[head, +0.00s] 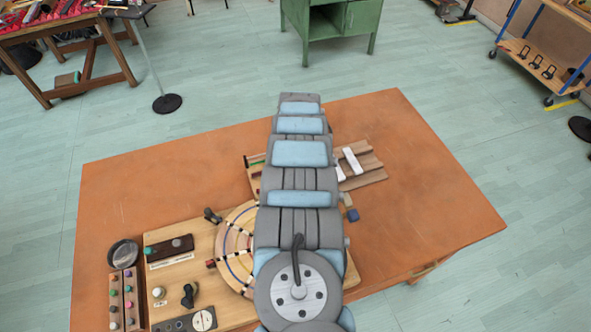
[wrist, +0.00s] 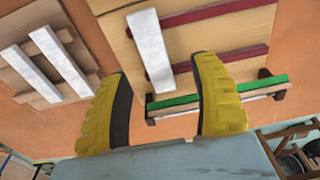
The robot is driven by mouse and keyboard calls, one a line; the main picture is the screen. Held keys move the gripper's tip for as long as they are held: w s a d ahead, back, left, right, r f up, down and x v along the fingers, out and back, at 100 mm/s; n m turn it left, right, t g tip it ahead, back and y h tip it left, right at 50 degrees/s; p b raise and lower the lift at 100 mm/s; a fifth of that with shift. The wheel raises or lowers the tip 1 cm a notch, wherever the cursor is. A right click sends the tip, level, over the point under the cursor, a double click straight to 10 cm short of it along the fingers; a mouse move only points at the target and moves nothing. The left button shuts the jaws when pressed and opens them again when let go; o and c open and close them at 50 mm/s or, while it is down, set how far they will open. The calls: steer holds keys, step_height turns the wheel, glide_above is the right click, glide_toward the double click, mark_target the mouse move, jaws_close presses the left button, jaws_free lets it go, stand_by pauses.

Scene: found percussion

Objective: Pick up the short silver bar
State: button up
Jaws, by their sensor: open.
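Several silver bars are in the wrist view. One silver bar (wrist: 151,50) lies across dark red strips on a wooden frame (wrist: 108,6), ahead of and between my fingers. Two more bars, an outer one (wrist: 29,75) and an inner one (wrist: 62,62), lie side by side on a slatted wooden rack (wrist: 50,18) at left. The outer one looks a little shorter, but I cannot tell surely which is the short bar. My gripper (wrist: 161,70) is open with nothing between its yellow fingers. In the head view my arm hides the gripper and part of the frame.
A green strip (wrist: 180,104) runs along the frame. In the head view, the orange table (head: 430,190) is clear at right. A wooden board (head: 205,240) with a round disc and fittings fills the front left.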

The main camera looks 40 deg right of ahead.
steer(key=shift+d+f, duration=0.2)
steer(key=shift+f, duration=0.3)
steer(key=shift+d+f, duration=0.15)
steer(key=shift+f, duration=0.35)
steer(key=shift+w+f+b, duration=0.1)
steer(key=shift+f+b, duration=0.35)
steer(key=shift+f, duration=0.7)
jaws_close()
